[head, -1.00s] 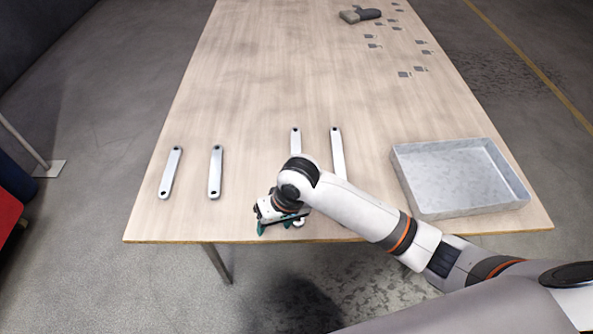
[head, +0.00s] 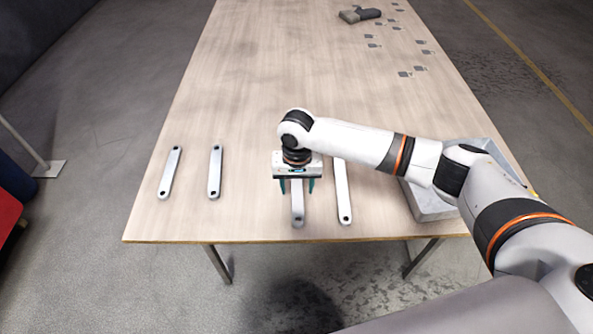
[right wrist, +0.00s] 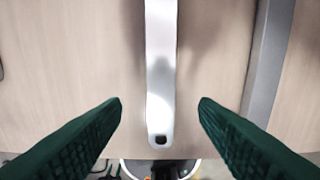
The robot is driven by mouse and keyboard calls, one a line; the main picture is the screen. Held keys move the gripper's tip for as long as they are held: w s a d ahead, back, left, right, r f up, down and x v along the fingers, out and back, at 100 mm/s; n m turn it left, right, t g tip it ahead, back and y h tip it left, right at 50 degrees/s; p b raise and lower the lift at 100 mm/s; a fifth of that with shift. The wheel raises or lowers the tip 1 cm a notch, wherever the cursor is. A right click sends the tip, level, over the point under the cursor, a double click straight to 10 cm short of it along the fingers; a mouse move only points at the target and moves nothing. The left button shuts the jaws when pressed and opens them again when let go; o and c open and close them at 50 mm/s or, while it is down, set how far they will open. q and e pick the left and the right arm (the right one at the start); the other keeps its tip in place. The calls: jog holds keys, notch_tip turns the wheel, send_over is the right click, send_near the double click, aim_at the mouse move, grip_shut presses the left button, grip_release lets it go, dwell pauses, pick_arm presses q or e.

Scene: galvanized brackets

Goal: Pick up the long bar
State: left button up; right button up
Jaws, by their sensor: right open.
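A long silver bar (head: 298,213) lies on the table with its near end and end hole showing. Its upper part is hidden in the head view by my right gripper (head: 297,188). The gripper is open, with its green fingers on either side of this bar. In the right wrist view the bar (right wrist: 160,60) runs between the two fingers, with a gap on each side. A second long bar (head: 343,192) lies just to the right, and it also shows in the right wrist view (right wrist: 268,60). My left gripper is not in view.
Two shorter bars (head: 171,172) (head: 215,172) lie on the left of the table (head: 250,110). A grey metal tray (head: 430,208) stands at the right, partly behind my arm. Small flat pieces and a dark grey object (head: 360,14) lie at the far end.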

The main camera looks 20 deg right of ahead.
aim_at(297, 198)
notch_tip(297, 198, down, 5)
jog(key=shift+w+d+f, duration=0.1)
jog(key=shift+c, duration=0.2)
jog(key=shift+w, duration=0.1)
grip_shut()
